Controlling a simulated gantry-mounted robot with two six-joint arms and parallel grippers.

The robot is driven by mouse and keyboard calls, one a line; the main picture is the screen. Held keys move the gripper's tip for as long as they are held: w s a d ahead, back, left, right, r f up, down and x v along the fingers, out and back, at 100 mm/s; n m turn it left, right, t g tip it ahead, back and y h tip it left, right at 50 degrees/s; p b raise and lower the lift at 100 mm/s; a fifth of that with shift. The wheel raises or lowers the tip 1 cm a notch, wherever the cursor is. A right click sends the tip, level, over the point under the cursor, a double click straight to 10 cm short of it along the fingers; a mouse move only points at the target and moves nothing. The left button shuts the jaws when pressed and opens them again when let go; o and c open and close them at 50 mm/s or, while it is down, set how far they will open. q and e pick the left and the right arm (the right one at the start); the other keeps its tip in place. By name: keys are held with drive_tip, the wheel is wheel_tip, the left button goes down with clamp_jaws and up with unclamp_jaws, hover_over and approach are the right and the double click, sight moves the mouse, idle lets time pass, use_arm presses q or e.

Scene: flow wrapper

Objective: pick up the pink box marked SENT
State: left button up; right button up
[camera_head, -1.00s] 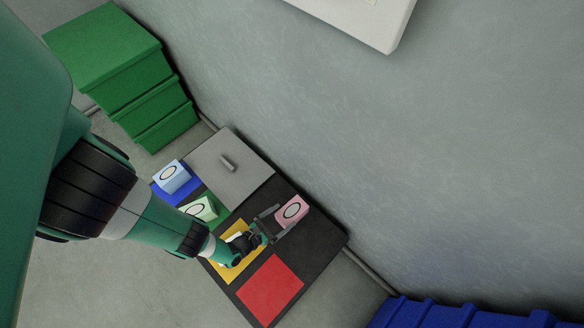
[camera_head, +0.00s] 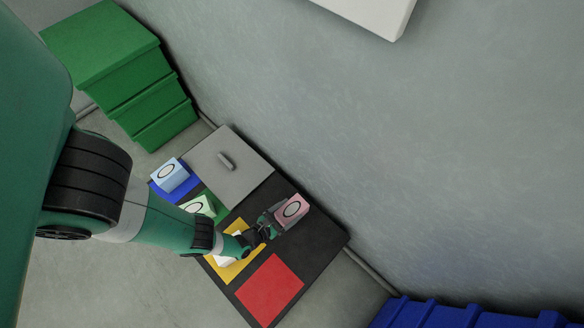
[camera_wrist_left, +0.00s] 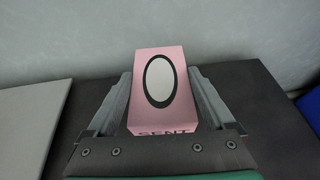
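The pink box (camera_head: 293,209) has a white oval ringed in black on top and stands on the dark mat (camera_head: 318,240). In the left wrist view the pink box (camera_wrist_left: 160,85) is centred, with the lettering SENT partly visible at its near face. My left gripper (camera_head: 276,220) is at the box, its two fingers (camera_wrist_left: 161,95) spread along the box's left and right sides. The fingers look open; whether either touches the box is hard to see. The lower sides of the box are hidden. My right gripper is not in view.
A white item on the yellow patch (camera_head: 223,272) is partly hidden by my left arm. The red patch (camera_head: 270,288) is bare. A grey handled panel (camera_head: 235,163) and wall adjoin.

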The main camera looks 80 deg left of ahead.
use_arm(q)
drive_tip(key=c, duration=0.4)
drive_tip(key=shift+r, duration=0.1)
wheel_tip(320, 180, up, 3)
drive_tip(key=p, duration=0.3)
drive_tip(key=shift+r, duration=0.2)
drive_tip(key=shift+d+r+p, duration=0.2)
drive_tip(key=shift+d+p, duration=0.05)
drive_tip(key=shift+p, duration=0.1)
drive_tip(key=s+d+r+p, duration=0.2)
drive_tip(key=d+r, duration=0.1)
drive_tip(key=d, duration=0.1)
drive_tip(key=s+d+r+p, duration=0.2)
drive_tip(key=d+r+p, duration=0.1)
drive_tip(key=d, duration=0.1)
drive_tip(key=s+d+r+p, duration=0.2)
drive_tip(key=d+r, duration=0.1)
drive_tip(key=d, duration=0.1)
drive_tip(key=shift+s, duration=0.2)
